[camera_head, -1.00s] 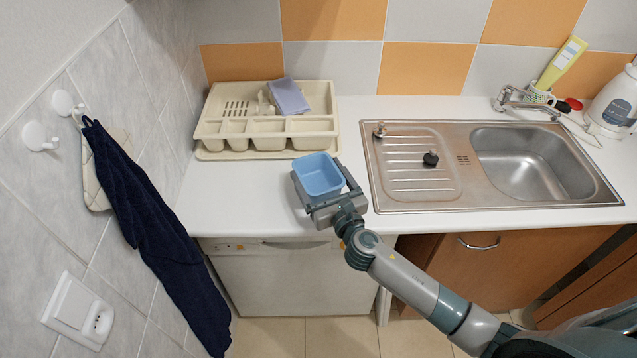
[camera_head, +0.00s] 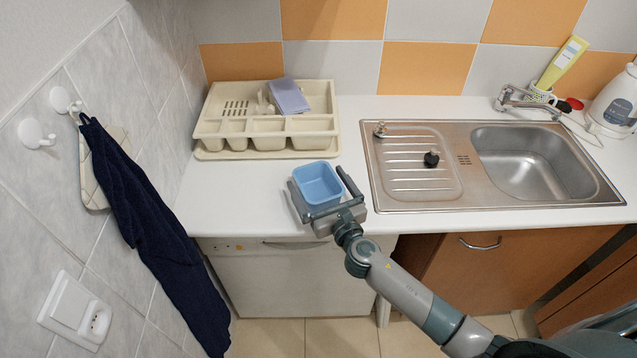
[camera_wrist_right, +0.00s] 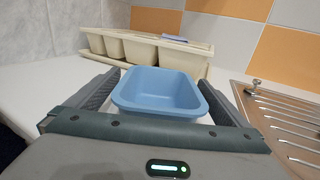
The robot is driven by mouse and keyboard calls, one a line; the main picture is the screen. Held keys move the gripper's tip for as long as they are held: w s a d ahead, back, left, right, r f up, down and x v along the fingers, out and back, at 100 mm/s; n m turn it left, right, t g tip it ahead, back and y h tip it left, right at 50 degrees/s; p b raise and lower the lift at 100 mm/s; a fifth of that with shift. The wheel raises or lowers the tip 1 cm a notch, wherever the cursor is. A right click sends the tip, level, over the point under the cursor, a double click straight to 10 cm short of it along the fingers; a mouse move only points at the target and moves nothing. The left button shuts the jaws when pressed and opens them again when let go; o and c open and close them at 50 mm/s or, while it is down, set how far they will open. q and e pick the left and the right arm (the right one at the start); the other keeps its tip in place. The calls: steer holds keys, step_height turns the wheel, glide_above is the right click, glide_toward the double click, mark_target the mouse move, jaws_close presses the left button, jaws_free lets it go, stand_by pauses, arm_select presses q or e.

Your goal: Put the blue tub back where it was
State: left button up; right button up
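The blue tub (camera_head: 318,186) is an open, square-rimmed container, upright at the front of the white counter, left of the sink. It appears to rest on the counter, but its underside is hidden. My right gripper (camera_head: 315,178) reaches in from the front, one finger on each side of the tub. Narrow gaps show between the fingers and the tub, so the gripper looks open around it. In the right wrist view, the blue tub (camera_wrist_right: 158,92) sits between the two spread fingers (camera_wrist_right: 160,85). My left gripper is out of view.
A cream cutlery tray (camera_head: 268,142) with a purple sponge-like block (camera_head: 288,96) stands behind the tub. The steel sink (camera_head: 532,165) with its drainboard (camera_head: 415,185) lies to the right. A dark blue towel (camera_head: 150,230) hangs at left. The counter left of the tub is bare.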

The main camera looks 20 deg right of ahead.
mark_target(329, 201)
steer(key=shift+r, duration=0.2)
steer(key=shift+s+f, duration=0.15)
steer(key=shift+s, duration=0.15)
steer(key=s, duration=0.3)
steer(key=s+d+b, duration=0.1)
steer(key=s, duration=0.3)
steer(key=s+b, duration=0.1)
steer(key=s, duration=0.3)
steer(key=shift+s+d, duration=0.15)
steer(key=shift+d, duration=0.05)
